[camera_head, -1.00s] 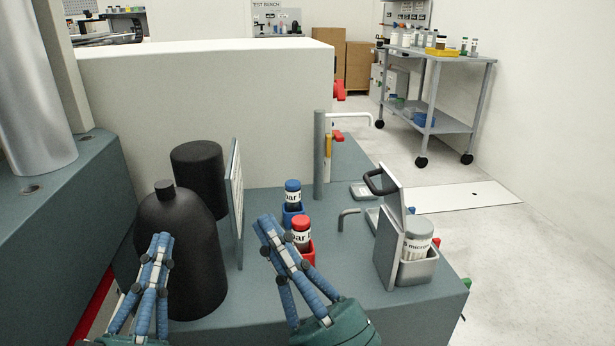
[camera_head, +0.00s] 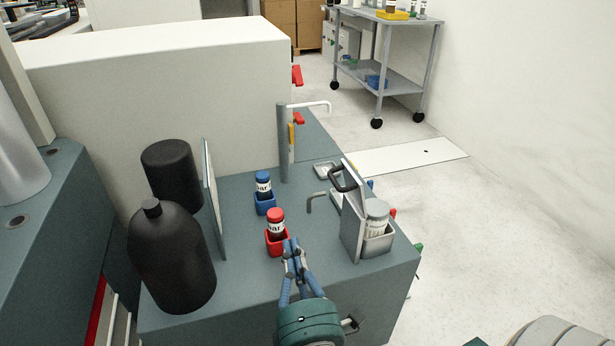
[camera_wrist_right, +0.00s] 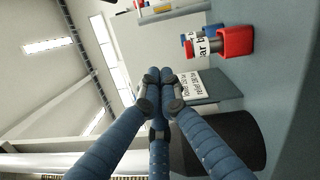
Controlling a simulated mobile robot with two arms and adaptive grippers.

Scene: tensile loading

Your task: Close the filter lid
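The filter lid (camera_head: 353,218) is a grey plate with a black handle (camera_head: 343,179). It stands upright, open, on the left side of the grey filter housing (camera_head: 379,242). A white filter canister (camera_head: 376,215) sits inside the housing. My right gripper (camera_head: 291,243) is left of the lid and lower in the head view, apart from it, close to the red-capped bottle. In the right wrist view its fingertips (camera_wrist_right: 162,75) are together with nothing between them. The lid is not seen in that view. My left gripper is out of view.
A red-capped bottle (camera_head: 276,222) and a blue-capped bottle (camera_head: 263,184) stand in small holders on the bench (camera_head: 235,262). A bent grey rod (camera_head: 316,201) and a grey post (camera_head: 284,150) stand behind. A thin upright panel (camera_head: 212,195) and black bottles (camera_head: 172,260) are at left.

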